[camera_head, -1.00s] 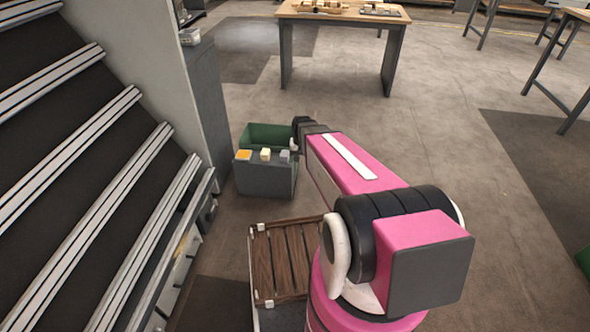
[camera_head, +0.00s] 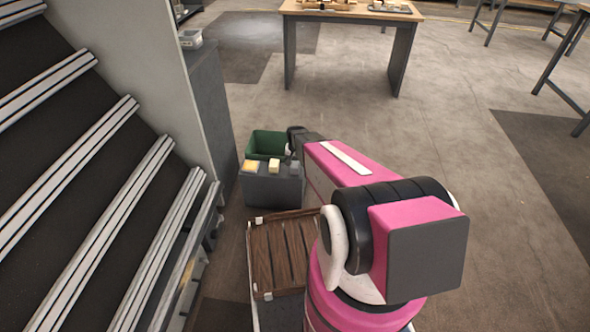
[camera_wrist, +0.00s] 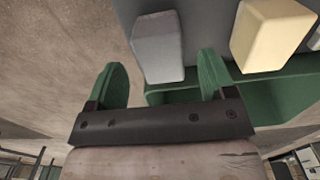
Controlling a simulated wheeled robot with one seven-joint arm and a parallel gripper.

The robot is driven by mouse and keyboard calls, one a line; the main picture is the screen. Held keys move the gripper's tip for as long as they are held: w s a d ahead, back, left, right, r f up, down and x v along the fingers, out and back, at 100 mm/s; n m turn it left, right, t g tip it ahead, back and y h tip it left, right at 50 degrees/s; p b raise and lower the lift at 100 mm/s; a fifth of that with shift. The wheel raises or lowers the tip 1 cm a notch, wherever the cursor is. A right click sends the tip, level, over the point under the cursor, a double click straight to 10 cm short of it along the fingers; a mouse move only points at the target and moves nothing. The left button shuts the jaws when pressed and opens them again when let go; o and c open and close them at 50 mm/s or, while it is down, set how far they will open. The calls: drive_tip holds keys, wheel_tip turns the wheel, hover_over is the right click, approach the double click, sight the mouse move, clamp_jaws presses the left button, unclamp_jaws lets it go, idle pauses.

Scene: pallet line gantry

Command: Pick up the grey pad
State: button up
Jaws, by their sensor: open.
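The grey pad (camera_head: 294,167) sits at the right end of the top of a dark grey stand (camera_head: 270,190), beside a cream block (camera_head: 274,166) and a yellow block (camera_head: 251,166). In the wrist view the grey pad (camera_wrist: 158,45) shows large ahead of my gripper (camera_wrist: 162,62), in line with the gap between its two green fingers. The fingers are apart and hold nothing. I cannot tell how far the pad is from the fingertips. The cream block (camera_wrist: 270,33) is right of the right finger. In the head view my wrist hides the fingers.
A green bin (camera_head: 266,143) stands right behind the stand. A slatted brown pallet (camera_head: 283,250) lies in front of it. A sloped rack with metal rails (camera_head: 100,140) and a grey cabinet (camera_head: 210,100) border the left. A wooden table (camera_head: 350,12) stands farther back. Floor right of my arm is clear.

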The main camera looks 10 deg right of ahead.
sight(295, 165)
wheel_tip(295, 165, down, 4)
drive_tip(key=shift+a+f, duration=0.1)
drive_tip(key=shift+f, duration=0.1)
drive_tip(key=c, duration=1)
drive_tip(key=shift+r, duration=0.15)
wheel_tip(295, 165, up, 4)
drive_tip(key=shift+s+r, duration=0.1)
drive_tip(key=shift+s, duration=0.05)
drive_tip(key=s+a+r, duration=0.6)
drive_tip(key=s+a, duration=0.1)
drive_tip(key=a, duration=0.2)
drive_tip(key=shift+s+r, duration=0.2)
drive_tip(key=shift+r, duration=0.1)
